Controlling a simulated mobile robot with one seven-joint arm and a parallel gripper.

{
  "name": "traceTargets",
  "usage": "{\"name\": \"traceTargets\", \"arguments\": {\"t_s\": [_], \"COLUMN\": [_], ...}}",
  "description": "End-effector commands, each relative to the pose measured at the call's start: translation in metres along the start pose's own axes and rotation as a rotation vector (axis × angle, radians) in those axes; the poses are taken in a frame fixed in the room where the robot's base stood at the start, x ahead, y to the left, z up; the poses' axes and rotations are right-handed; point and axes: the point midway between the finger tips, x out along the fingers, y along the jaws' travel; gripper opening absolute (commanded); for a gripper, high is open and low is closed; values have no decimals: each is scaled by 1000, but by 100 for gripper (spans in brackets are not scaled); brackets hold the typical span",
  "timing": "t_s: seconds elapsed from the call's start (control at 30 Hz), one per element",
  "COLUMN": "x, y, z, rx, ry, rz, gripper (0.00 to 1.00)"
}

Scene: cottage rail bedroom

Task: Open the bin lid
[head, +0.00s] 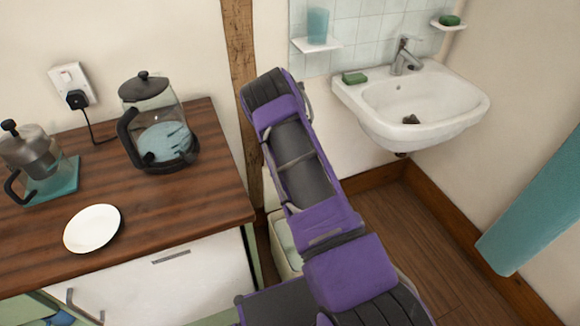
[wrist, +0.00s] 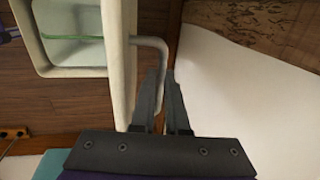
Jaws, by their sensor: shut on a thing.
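The cream bin (head: 283,262) stands on the floor between the counter and my arm, partly hidden by both. In the wrist view its rim (wrist: 35,62) surrounds a pale green inside, with a green line across it. The bin lid (wrist: 118,62) is raised and seen nearly edge-on beside the opening. A thin bent handle (wrist: 150,42) sticks out from the lid. My gripper (wrist: 163,78) is shut on this handle, its fingertips close together around the bar. In the head view my arm hides the gripper.
The wooden counter (head: 215,200) is close on the left, with a glass kettle (head: 160,125), a coffee pot (head: 35,150) and a white plate (head: 92,228). A sink (head: 420,105) hangs on the wall at right. Floor (head: 395,225) below it is clear.

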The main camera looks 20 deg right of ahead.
Motion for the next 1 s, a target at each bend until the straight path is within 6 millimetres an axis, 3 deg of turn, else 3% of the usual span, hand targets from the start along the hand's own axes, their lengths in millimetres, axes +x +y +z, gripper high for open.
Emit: {"name": "traceTargets", "arguments": {"t_s": [0.47,0.5,0.67,1.0], "x": [1,1,1,-6], "y": [-4,-4,-4,-4], "z": [1,1,1,0], "rx": [2,2,1,2], "ry": [-3,-3,-2,0], "rz": [0,0,-1,-1], "gripper": [0,16,42,42]}}
